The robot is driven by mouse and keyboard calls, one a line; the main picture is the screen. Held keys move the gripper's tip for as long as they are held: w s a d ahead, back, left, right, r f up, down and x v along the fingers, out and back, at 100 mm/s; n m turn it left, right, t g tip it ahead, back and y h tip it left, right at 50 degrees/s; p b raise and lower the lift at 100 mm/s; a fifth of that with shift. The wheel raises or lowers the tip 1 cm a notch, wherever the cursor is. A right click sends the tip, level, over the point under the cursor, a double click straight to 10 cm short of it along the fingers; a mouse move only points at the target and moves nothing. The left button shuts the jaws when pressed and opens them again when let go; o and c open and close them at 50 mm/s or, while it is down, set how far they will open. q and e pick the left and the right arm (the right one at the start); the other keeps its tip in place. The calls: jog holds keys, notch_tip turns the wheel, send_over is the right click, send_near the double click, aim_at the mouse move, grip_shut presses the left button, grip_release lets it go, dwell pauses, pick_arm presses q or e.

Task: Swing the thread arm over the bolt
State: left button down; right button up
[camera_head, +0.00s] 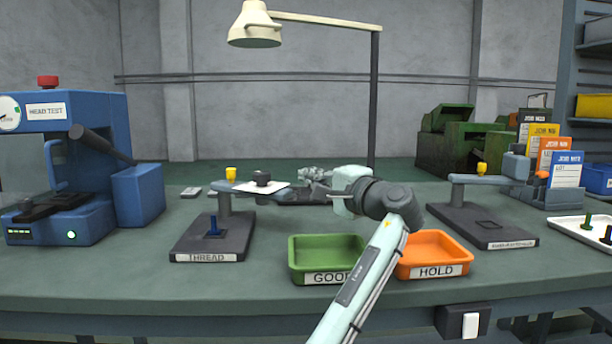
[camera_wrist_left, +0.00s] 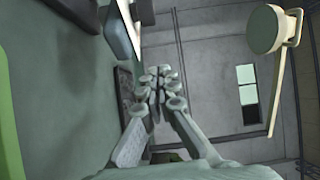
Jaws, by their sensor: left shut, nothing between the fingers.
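The thread fixture is a dark base (camera_head: 185,246) labelled THREAD with a blue bolt (camera_head: 213,228) upright on it. Behind the bolt a grey post carries the thread arm (camera_head: 245,186), which extends right and has a yellow knob (camera_head: 231,173) above the post. A black knob (camera_head: 262,178) shows near the arm's right end. The arm is not over the bolt. My left gripper (camera_head: 306,174) is to the right of the black knob, apart from it in the picture; exact depth is unclear. Its fingers (camera_wrist_left: 160,84) are shut and empty. My right gripper is not in view.
A green GOOD tray (camera_head: 298,270) and an orange HOLD tray (camera_head: 458,252) stand at the front. A second fixture (camera_head: 505,233) with a similar arm is at right. A blue test machine (camera_head: 90,185) stands at left. A lamp (camera_head: 254,27) hangs above.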

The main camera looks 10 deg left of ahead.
aim_at(279, 185)
pick_arm(q)
jog(key=w+a, duration=0.1)
jog(key=a, duration=0.1)
jog(key=w+a, duration=0.1)
jog(key=a, duration=0.1)
jog(key=w+a+p, duration=0.1)
jog(key=a, duration=0.1)
jog(key=shift+w+a, duration=0.15)
jog(key=shift+a, duration=0.15)
jog(key=shift+s+a, duration=0.15)
jog(key=shift+s, duration=0.25)
jog(key=shift+s+a+f, duration=0.1)
jog(key=shift+s+a, duration=0.1)
jog(key=shift+s, duration=0.3)
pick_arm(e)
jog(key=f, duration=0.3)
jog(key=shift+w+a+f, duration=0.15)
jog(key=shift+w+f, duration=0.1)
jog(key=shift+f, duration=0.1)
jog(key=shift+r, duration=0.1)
